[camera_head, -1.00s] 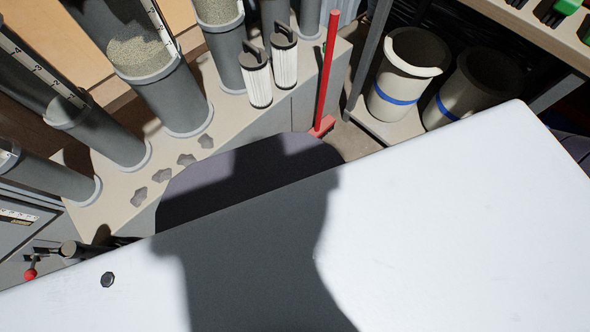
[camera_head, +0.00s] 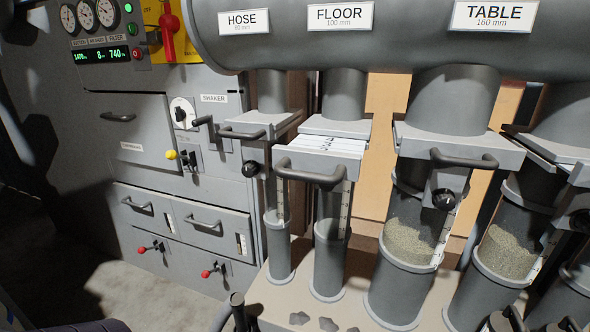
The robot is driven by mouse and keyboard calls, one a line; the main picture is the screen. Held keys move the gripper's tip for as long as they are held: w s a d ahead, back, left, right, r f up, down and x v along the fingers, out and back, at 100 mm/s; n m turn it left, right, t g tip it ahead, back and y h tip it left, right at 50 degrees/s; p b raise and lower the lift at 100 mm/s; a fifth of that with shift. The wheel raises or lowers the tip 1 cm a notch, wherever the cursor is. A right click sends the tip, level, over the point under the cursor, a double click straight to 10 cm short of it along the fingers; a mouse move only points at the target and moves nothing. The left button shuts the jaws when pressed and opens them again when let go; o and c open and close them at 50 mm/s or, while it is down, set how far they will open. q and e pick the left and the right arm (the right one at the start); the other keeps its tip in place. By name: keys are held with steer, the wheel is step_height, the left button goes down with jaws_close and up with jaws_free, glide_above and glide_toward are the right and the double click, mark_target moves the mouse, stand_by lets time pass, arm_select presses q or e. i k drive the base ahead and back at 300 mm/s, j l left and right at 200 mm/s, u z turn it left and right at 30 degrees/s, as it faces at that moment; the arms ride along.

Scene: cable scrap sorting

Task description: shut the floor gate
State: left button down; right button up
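The floor gate (camera_head: 327,146) is a flat grey slide under the FLOOR label (camera_head: 340,17), set in the pipe that drops from the thick grey duct. Its plate sticks out toward me, and white marked strips show on its top. Its dark bar handle (camera_head: 312,176) hangs at the front, well forward of the pipe. It stands farther out than the hose gate's handle beside it. Neither of my grippers shows in this view, and nothing touches the handle.
The hose gate handle (camera_head: 241,133) is close on the left, and the table gate handle (camera_head: 464,160) is on the right. Clear tubes with grey granules (camera_head: 410,240) stand below. A grey cabinet (camera_head: 140,180) with gauges, drawers and levers fills the left. Dark upright objects stand along the bottom edge.

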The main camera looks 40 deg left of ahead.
mark_target(320, 160)
steer(key=u, duration=1)
